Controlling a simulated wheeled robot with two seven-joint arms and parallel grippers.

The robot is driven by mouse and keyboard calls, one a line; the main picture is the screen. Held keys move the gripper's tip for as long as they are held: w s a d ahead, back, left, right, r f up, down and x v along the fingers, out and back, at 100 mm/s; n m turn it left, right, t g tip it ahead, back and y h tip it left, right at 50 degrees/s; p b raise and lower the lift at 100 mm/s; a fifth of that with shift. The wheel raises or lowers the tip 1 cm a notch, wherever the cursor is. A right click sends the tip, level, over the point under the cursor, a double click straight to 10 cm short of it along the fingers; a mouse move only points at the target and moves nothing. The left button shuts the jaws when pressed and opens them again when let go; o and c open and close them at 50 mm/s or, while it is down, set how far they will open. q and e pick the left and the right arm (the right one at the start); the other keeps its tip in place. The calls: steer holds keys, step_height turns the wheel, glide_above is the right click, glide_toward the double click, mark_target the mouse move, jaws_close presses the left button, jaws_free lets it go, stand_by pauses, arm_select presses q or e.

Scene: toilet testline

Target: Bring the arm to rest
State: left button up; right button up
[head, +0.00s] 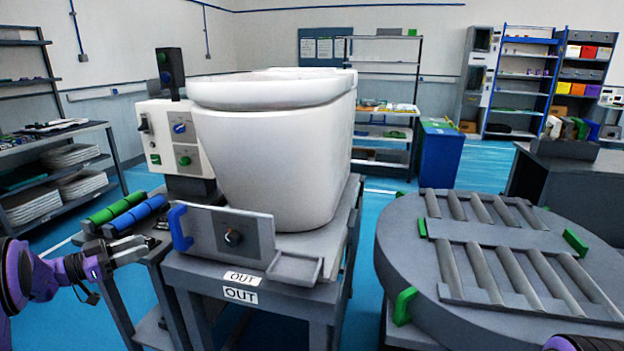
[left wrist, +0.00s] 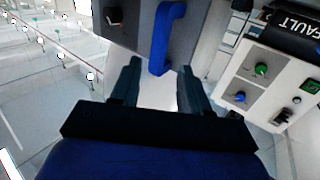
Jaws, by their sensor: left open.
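My left gripper (head: 146,247) comes in from the left in the head view. It is open and empty, to the left of the test stand and apart from the blue handle (head: 179,228). In the left wrist view its two fingers (left wrist: 158,88) stand apart, with the blue handle (left wrist: 166,38) seen beyond and between the fingertips. A small piece of my right arm (head: 582,343) shows at the bottom right edge of the head view; its gripper is out of the picture.
A white toilet (head: 272,150) stands on the grey test stand (head: 345,235). A control box (head: 180,140) is to its left. Green (head: 115,207) and blue (head: 134,215) cylinders lie on a side table by the gripper. A round roller table (head: 400,240) is at right.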

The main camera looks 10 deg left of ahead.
arm_select(q)
step_height(320, 180, down, 10)
steer(key=w+d+n+t+y, duration=0.2)
steer(key=d+n+t+y, duration=0.1)
steer(key=n+y, duration=0.75)
steer(key=s+d+f+n+g+y+p, duration=0.1)
steer(key=s+d+f+n+g+y, duration=0.1)
steer(key=s+d+f, duration=0.3)
steer(key=s+d+f+n+g+y+p, duration=0.1)
steer(key=s+d+f+n+g+y, duration=0.15)
steer(key=f, duration=0.45)
steer(key=s+d+f+g, duration=0.3)
steer(key=s+d, duration=0.2)
steer(key=s, duration=0.4)
steer(key=s+d+f+g+p, duration=0.1)
steer(key=s+d+f+g, duration=0.2)
steer(key=s, duration=0.7)
steer(key=s+d+f+g+h, duration=0.1)
steer(key=s+d+f+g, duration=0.3)
steer(key=s+d, duration=0.3)
steer(key=shift+s+f+m, duration=0.2)
steer(key=shift+s+m, duration=0.2)
steer(key=shift+s, duration=0.75)
steer(key=shift+w, duration=0.1)
steer(key=shift+c, duration=0.3)
